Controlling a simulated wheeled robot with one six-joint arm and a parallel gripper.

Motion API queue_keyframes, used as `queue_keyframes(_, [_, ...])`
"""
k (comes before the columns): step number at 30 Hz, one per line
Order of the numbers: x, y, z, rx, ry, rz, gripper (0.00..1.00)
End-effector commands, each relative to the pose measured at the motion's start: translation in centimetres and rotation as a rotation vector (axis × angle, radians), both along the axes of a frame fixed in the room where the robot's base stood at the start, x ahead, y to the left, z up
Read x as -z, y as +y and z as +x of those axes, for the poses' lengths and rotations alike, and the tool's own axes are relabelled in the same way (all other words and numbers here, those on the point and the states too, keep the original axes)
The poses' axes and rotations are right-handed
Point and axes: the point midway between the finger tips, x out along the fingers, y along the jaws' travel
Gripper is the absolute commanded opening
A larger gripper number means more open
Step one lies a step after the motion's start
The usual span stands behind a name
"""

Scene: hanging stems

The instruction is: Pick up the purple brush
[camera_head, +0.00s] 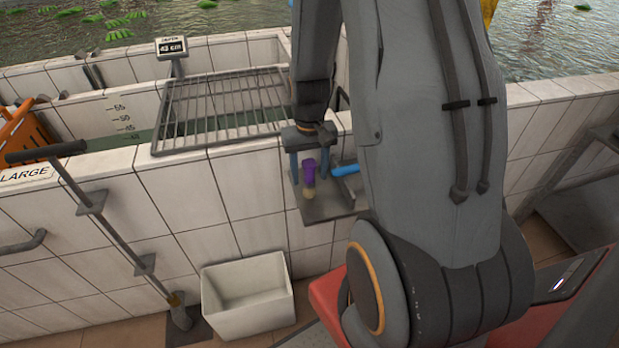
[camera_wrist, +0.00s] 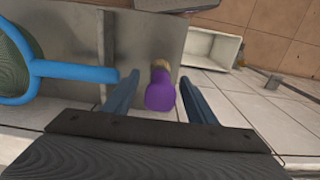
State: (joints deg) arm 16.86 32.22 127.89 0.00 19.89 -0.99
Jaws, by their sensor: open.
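The purple brush (camera_head: 309,174) has a purple handle and a pale tan bristle end. In the head view it stands upright over a grey metal shelf, handle up and bristles down. In the wrist view the brush (camera_wrist: 160,92) lies between the two blue fingers, its handle end nearest the camera. My gripper (camera_head: 310,172) points down at the brush and is open, one finger on each side. In the wrist view gaps show between my gripper (camera_wrist: 160,95) and the handle on both sides. Whether the bristles rest on the shelf is hard to tell.
A blue-handled net (camera_wrist: 75,70) lies beside the brush on the grey shelf (camera_head: 330,208). A white bin (camera_head: 248,295) stands on the floor below. A metal rack (camera_head: 220,105) lies over the tiled basin to the left. A long-handled tool (camera_head: 110,225) leans at far left.

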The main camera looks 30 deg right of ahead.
Motion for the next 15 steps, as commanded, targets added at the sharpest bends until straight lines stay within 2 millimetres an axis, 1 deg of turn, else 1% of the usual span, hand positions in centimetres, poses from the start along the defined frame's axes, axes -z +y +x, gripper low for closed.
queue_keyframes(8, [2.8, 0.0, 0.0, 0.003, 0.002, 0.001, 0.51])
queue_keyframes(12, [3.5, 0.0, 0.1, 0.003, 0.001, 0.0, 0.51])
queue_keyframes(15, [3.6, 0.0, 0.1, 0.003, 0.0, 0.0, 0.51])
